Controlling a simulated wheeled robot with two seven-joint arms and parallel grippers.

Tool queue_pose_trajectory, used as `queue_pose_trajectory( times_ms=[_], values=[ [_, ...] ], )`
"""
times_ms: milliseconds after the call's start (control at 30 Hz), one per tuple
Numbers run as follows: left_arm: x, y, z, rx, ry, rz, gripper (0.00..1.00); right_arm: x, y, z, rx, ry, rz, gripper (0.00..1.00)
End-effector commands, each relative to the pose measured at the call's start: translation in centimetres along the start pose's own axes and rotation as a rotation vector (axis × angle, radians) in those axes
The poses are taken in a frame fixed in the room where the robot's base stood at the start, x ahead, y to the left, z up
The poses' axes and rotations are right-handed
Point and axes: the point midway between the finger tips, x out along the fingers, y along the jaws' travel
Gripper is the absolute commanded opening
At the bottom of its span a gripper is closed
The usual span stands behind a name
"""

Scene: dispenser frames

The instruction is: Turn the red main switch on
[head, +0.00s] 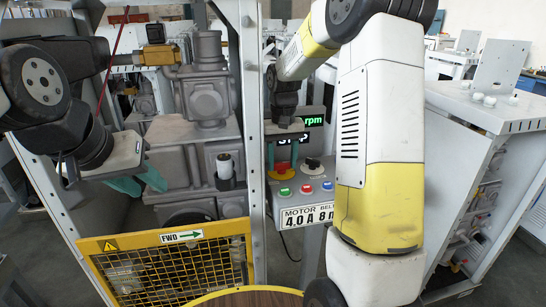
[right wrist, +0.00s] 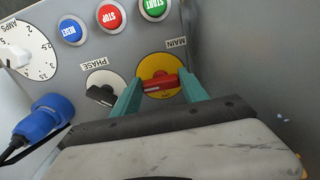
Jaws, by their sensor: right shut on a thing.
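The red main switch (right wrist: 160,83) is a red handle on a round yellow plate under the label MAIN. In the right wrist view the handle lies crosswise, tilted slightly. In the head view the switch (head: 281,171) is on the grey control panel (head: 328,186). My right gripper (right wrist: 160,92) has its teal fingers on both sides of the handle and is shut on it. It also shows in the head view (head: 282,156). My left gripper (head: 139,184) is at the left, its teal fingers apart and empty, away from the panel.
A black PHASE knob (right wrist: 101,94) is close beside the finger. Blue RESET (right wrist: 72,31), red STOP (right wrist: 110,16) and green START (right wrist: 155,8) buttons line the panel. A blue plug (right wrist: 43,117) sticks out. A yellow mesh guard (head: 165,265) stands below my left gripper.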

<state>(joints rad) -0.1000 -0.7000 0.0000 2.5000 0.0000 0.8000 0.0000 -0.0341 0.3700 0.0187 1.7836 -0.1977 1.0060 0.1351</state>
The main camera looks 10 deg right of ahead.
Motion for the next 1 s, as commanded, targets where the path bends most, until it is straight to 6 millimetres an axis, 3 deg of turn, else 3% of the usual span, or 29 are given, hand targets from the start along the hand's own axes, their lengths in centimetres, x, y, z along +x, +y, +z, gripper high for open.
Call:
queue_pose_trajectory(
  times_ms=[367, 400, 500, 833, 1000],
  values=[
    [0.0, 0.0, 0.0, 0.0, 0.0, 0.0, 0.36, -0.1, 0.0, -0.1, 0.007, 0.005, -0.001, 0.1],
    [0.0, 0.0, 0.0, 0.0, 0.0, 0.0, 0.36, -0.1, 0.0, -0.1, 0.007, 0.005, -0.001, 0.53],
    [0.0, 0.0, 0.0, 0.0, 0.0, 0.0, 0.36, -0.1, 0.0, -0.1, 0.007, 0.004, -0.001, 0.72],
    [0.0, 0.0, 0.0, 0.0, 0.0, 0.0, 0.36, -0.2, 0.0, -0.1, 0.005, 0.002, 0.0, 0.73],
    [0.0, 0.0, 0.0, 0.0, 0.0, 0.0, 0.36, -2.1, 0.0, -0.1, 0.005, 0.006, 0.0, 0.73]
  ],
)
